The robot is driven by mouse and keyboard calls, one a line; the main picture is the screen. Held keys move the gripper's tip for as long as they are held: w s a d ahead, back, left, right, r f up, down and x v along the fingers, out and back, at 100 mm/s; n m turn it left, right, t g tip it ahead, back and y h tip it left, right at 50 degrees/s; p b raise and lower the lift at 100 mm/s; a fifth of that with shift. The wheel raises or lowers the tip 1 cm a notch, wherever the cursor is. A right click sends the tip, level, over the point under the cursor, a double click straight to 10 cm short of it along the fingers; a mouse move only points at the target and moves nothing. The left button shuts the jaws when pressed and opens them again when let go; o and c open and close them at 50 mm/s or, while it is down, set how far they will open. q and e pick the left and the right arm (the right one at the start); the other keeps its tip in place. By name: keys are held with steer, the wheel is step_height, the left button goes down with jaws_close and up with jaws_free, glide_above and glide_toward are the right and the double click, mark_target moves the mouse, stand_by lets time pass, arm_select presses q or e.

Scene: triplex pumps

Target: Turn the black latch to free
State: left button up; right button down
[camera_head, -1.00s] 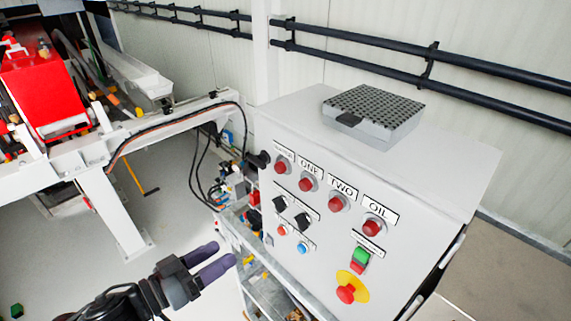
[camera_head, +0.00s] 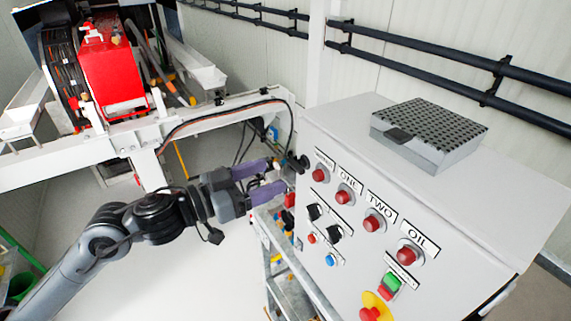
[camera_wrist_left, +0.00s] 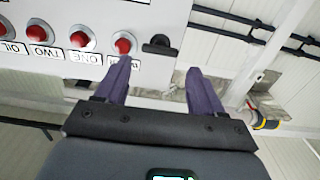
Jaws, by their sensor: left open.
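The black latch (camera_head: 300,163) sits at the left edge of the white control cabinet (camera_head: 480,190), left of the top row of red buttons. My left gripper (camera_head: 276,175) is open, its two purple fingers pointing right toward the latch from just left of it. In the left wrist view the black latch (camera_wrist_left: 160,44) shows between and just beyond the open fingertips of my left gripper (camera_wrist_left: 159,66). The fingers look apart from the latch, with nothing between them. My right gripper is not in view.
Red buttons (camera_head: 372,223) and two black knobs (camera_head: 334,232) stick out of the panel close to the latch. A grey grated box (camera_head: 430,135) lies on the cabinet top. A white frame with a red machine part (camera_head: 110,75) stands behind left. Cables hang behind the gripper.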

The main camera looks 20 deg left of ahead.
mark_target(293, 167)
arm_select(q)
steer(key=shift+p+x, duration=0.5)
steer(key=shift+x, duration=2.2)
steer(key=c, duration=0.8)
